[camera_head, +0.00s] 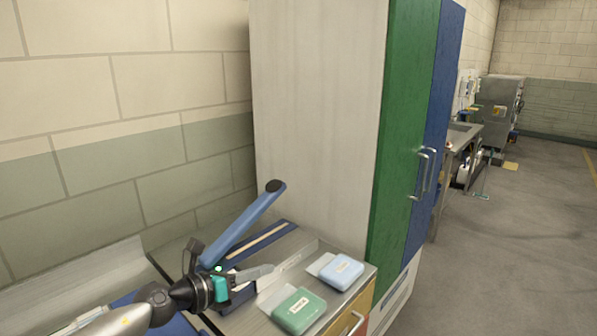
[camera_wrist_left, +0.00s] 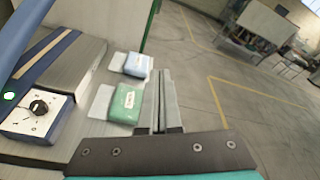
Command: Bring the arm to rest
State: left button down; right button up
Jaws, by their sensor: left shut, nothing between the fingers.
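My left gripper (camera_head: 262,272) comes in from the lower left in the head view, over the counter. In the left wrist view its two grey fingers (camera_wrist_left: 161,100) lie together, shut and empty. A green sling bag packet (camera_head: 299,310) and a light blue packet (camera_head: 341,271) lie on the counter to the right of the fingertips. The gripper is apart from both. In the left wrist view the green packet (camera_wrist_left: 125,104) and the blue packet (camera_wrist_left: 136,66) lie left of the fingers. My right gripper is not in view.
A blue sealing device (camera_head: 247,245) with a raised arm stands on the counter (camera_head: 345,297); its dial (camera_wrist_left: 39,107) shows in the left wrist view. A tall cabinet (camera_head: 408,130) with green and blue doors stands behind. Open grey floor (camera_head: 500,240) lies to the right.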

pick_arm(q)
notch_tip(320, 180, up, 3)
jog(key=s+d+n+t, duration=0.2)
jog(key=d+n+t, duration=0.15)
jog(key=n, duration=0.35)
jog(key=s+a+f+n+y, duration=0.35)
jog(key=a+n+y, duration=0.2)
jog(key=n, duration=0.45)
jog(key=s+a+f+n+y, duration=0.2)
jog(key=s+a+n+y, duration=0.3)
jog(key=n, duration=0.6)
jog(key=s+f+n+g, duration=0.5)
jog(key=s+f, duration=0.1)
jog(key=s, duration=0.6)
jog(key=s+f+n+g, duration=0.5)
jog(key=s+g, duration=0.1)
jog(key=s, duration=0.7)
notch_tip(320, 180, down, 29)
jog(key=s+g+b, duration=0.1)
jog(key=b, duration=0.6)
jog(key=s+a+f+b, duration=0.1)
jog(key=s+f+b, duration=0.2)
jog(key=s+f, duration=0.5)
jog(key=s+a+f+g+b, duration=0.1)
jog(key=s+f+b, duration=0.2)
jog(key=s+f, duration=0.4)
notch_tip(320, 180, down, 5)
jog(key=shift+s+a+f+m, duration=0.1)
jog(key=shift+s+a+m, duration=0.05)
jog(key=shift+s+m, duration=0.2)
